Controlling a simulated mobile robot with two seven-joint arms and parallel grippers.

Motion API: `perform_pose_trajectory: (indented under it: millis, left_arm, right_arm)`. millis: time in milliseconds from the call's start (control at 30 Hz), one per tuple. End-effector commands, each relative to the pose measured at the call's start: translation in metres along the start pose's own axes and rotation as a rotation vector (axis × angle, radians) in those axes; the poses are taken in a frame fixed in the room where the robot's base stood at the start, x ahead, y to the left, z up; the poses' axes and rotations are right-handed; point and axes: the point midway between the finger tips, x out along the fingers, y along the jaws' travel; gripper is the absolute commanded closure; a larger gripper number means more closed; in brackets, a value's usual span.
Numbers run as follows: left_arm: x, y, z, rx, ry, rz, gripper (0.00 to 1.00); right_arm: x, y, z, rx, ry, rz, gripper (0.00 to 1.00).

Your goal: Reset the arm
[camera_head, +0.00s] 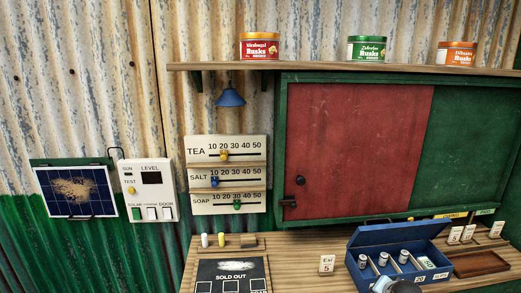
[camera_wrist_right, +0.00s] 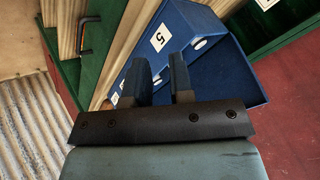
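My right gripper (camera_wrist_right: 162,75) shows in the right wrist view with its two dark fingers apart and nothing visible between them. The blue box (camera_wrist_right: 210,55) lies beyond the fingertips; I cannot tell whether they touch it. In the head view the blue box (camera_head: 362,262) stands open on the counter, with several small cylinders and number cards in it. A grey part of my right arm (camera_head: 400,286) shows in front of this box at the bottom edge; its fingers are not clear there. My left arm and gripper are not in view.
A wooden counter (camera_head: 300,250) runs along the bottom, with a chalkboard (camera_head: 232,272), a price card (camera_head: 327,265) and a brown tray (camera_head: 480,263). Behind stand a red sliding panel (camera_head: 355,150) and a slider board (camera_head: 228,175). Tins stand on the shelf (camera_head: 310,67) above.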

Motion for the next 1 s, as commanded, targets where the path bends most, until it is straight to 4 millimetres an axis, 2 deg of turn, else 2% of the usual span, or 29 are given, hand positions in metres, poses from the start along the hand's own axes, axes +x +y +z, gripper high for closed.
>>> perform_pose_trajectory:
  millis: [33,167,200,267,400,500,600,700,800,1000]
  left_arm:
    - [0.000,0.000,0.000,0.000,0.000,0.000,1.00]
    - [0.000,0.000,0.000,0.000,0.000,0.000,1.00]
    - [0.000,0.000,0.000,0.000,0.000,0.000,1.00]
    - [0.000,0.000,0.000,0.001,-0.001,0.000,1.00]
    - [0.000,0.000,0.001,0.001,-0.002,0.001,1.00]
    - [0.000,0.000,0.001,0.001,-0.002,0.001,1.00]
    - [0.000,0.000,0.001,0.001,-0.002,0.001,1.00]
    - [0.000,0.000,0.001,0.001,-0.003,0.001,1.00]
    - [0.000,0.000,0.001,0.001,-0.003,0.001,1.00]
    - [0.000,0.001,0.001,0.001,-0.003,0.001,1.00]
  right_arm:
    - [-0.003,0.017,0.035,-0.084,0.001,-0.013,0.79]
    - [-0.022,0.046,0.112,-0.299,0.017,-0.070,0.79]
    - [-0.030,0.054,0.135,-0.363,0.023,-0.090,0.79]
    - [-0.046,0.064,0.168,-0.455,0.031,-0.123,0.79]
    - [-0.092,0.085,0.242,-0.648,0.054,-0.205,0.79]
    - [-0.129,0.095,0.284,-0.760,0.077,-0.261,0.79]
    - [-0.160,0.100,0.313,-0.840,0.098,-0.305,0.79]
    - [-0.182,0.102,0.330,-0.889,0.117,-0.335,0.79]
    - [-0.193,0.103,0.338,-0.913,0.127,-0.348,0.79]
    - [-0.195,0.103,0.339,-0.919,0.132,-0.352,0.79]
